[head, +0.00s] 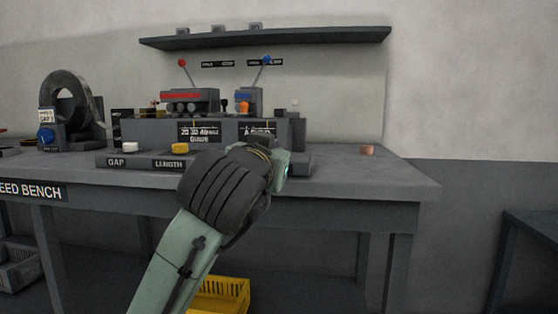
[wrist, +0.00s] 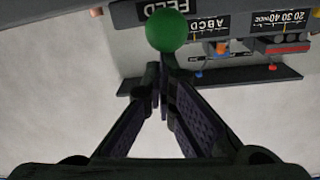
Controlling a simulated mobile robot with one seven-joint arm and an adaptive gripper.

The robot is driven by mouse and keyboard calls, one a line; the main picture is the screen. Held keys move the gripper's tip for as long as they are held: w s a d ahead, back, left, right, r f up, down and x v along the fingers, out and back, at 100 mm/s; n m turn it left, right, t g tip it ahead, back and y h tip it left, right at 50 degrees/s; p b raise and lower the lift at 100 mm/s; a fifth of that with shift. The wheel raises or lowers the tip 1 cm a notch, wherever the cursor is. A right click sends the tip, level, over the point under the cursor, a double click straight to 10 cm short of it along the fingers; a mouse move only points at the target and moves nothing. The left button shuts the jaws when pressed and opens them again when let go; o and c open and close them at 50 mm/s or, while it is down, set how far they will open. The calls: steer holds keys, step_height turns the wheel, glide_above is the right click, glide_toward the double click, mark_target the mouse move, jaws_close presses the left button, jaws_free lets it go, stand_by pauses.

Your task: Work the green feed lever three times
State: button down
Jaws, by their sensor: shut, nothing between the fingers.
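The green feed lever shows in the wrist view as a round green knob (wrist: 167,31), in front of a dark label reading FEED (wrist: 163,8). The wrist picture is upside down. My gripper (wrist: 162,68) is shut and empty, with its fingertips meeting just below the knob in the picture. Whether the tips touch the knob I cannot tell. In the head view my arm and wrist cover the lever and the gripper's fingers.
The grey bench (head: 375,182) carries a machine with a red-knobbed lever (head: 182,63) and a blue-knobbed lever (head: 266,60). Yellow (head: 179,148) and white (head: 117,148) buttons sit in front. A coil (head: 65,98) stands left. A copper-coloured block (head: 367,150) lies right. A shelf hangs behind.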

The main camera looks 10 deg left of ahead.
steer(key=shift+s+f+t+b, duration=0.15)
steer(key=shift+f+t+b, duration=0.35)
steer(key=shift+f+b, duration=0.4)
steer(key=shift+f, duration=0.15)
